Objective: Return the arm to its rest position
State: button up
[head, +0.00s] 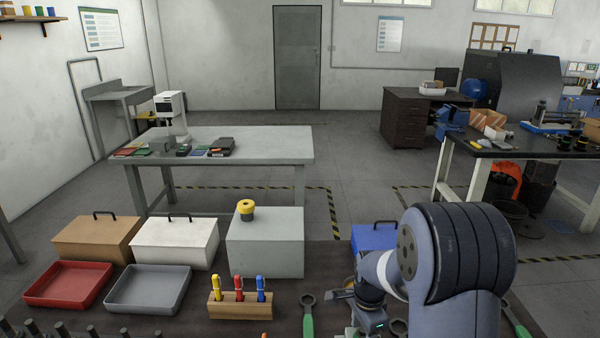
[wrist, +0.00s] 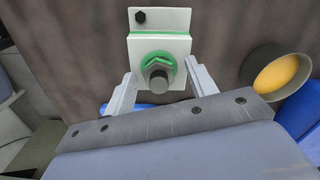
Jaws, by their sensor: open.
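My arm (head: 455,255) is bent at the right front of the head view, over the dark bench. In the wrist view my gripper (wrist: 160,72) is open, its two pale fingers apart and nothing gripped between them. Beyond the fingers is a white block (wrist: 160,22) with a green edge, carrying a grey bolt and nut (wrist: 158,72). The bolt head appears between the fingers; I cannot tell how far below them it is. In the head view my arm hides much of the gripper area.
A dark round cup with a yellow inside (wrist: 278,75) stands right of the gripper.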

jog(key=n, duration=0.4)
jog(key=shift+s+r, duration=0.1)
jog(key=shift+r, duration=0.05)
jog(key=n, duration=0.3)
jog(key=m, duration=2.3)
jog(key=shift+m, duration=0.4)
jog(key=n, duration=0.5)
jog(key=shift+r, duration=0.1)
jog(key=n, duration=0.4)
jog(key=shift+n, duration=0.3)
